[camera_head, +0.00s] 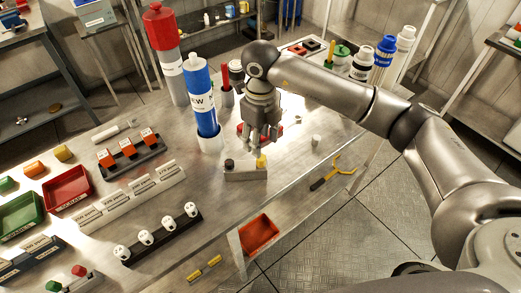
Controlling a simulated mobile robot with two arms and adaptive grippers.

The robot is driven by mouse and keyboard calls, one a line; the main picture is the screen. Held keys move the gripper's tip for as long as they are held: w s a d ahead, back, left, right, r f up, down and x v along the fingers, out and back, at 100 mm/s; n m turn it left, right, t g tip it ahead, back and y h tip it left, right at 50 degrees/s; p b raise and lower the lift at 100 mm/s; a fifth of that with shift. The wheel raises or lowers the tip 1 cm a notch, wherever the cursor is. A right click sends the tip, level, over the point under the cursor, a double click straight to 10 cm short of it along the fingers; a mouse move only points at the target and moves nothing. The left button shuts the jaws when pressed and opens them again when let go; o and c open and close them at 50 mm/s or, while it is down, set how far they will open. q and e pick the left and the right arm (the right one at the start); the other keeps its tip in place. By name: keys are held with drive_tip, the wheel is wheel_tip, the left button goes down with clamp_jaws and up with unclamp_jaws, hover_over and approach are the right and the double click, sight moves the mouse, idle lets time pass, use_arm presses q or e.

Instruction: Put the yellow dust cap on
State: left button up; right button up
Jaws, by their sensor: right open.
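A small yellow piece, apparently the dust cap (262,161), is at the right end of a small grey block (246,173) on the metal bench. A dark round fitting (229,164) stands at the block's left end. I cannot tell whether the yellow piece is seated on a fitting or just rests there. My right gripper (263,143) points down just above and behind the yellow piece. Its fingers are apart with nothing visible between them. My left gripper is out of view.
A blue and white cylinder (202,97) stands close to the left of my right gripper. A red tray (258,233) is below the bench's front edge. A yellow-and-black tool (333,173) and a small pale cylinder (315,141) are to the right. Racks fill the left side.

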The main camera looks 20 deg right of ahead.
drive_tip(key=shift+r, duration=2.25)
